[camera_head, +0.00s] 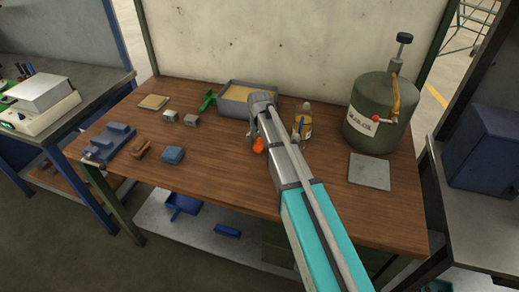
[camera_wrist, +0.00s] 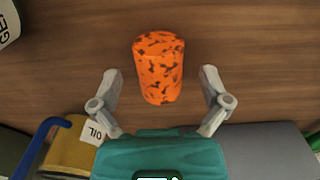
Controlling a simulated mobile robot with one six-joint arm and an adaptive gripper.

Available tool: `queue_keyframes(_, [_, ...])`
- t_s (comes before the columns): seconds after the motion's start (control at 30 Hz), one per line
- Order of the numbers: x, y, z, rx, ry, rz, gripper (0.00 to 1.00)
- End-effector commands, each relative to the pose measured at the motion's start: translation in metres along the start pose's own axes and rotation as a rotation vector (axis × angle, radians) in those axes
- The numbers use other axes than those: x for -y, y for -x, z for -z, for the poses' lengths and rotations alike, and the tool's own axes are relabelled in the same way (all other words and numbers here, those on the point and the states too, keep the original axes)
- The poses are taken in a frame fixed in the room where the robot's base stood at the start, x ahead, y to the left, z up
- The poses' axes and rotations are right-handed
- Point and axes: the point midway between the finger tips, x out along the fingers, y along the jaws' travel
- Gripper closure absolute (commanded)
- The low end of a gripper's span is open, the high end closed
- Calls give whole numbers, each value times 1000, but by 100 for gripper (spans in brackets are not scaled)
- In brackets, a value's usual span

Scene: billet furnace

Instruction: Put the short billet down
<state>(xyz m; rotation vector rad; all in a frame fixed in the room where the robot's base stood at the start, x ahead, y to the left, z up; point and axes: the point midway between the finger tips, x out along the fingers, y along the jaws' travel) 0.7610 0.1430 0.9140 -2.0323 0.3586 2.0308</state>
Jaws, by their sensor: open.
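The short billet (camera_wrist: 158,70) is a glowing orange cylinder with dark flecks, seen against the brown wooden bench top in the wrist view. In the head view the billet (camera_head: 259,145) shows as a small orange patch beside my arm, near the middle of the bench. My gripper (camera_wrist: 160,76) is open, with one grey finger on each side of the billet and a visible gap on both sides. In the head view my arm partly covers the billet and the gripper.
The wooden bench (camera_head: 225,185) has a sand-filled tray (camera_head: 222,97) behind the billet. A yellow bottle (camera_head: 303,127) and a large green drum (camera_head: 372,115) stand to the right. A grey plate (camera_head: 369,172) lies near the drum. Small blocks and a blue fixture (camera_head: 110,142) lie left.

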Motion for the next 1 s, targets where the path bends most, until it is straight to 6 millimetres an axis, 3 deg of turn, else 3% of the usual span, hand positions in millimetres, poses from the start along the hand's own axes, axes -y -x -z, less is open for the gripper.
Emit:
queue_keyframes(0.17, [0, -9, 0, -1, 0, 0, 3])
queue_keyframes(0.8, [0, -9, 0, -1, 0, 0, 3])
queue_keyframes(1.0, [0, -9, 0, -1, 0, 0, 41])
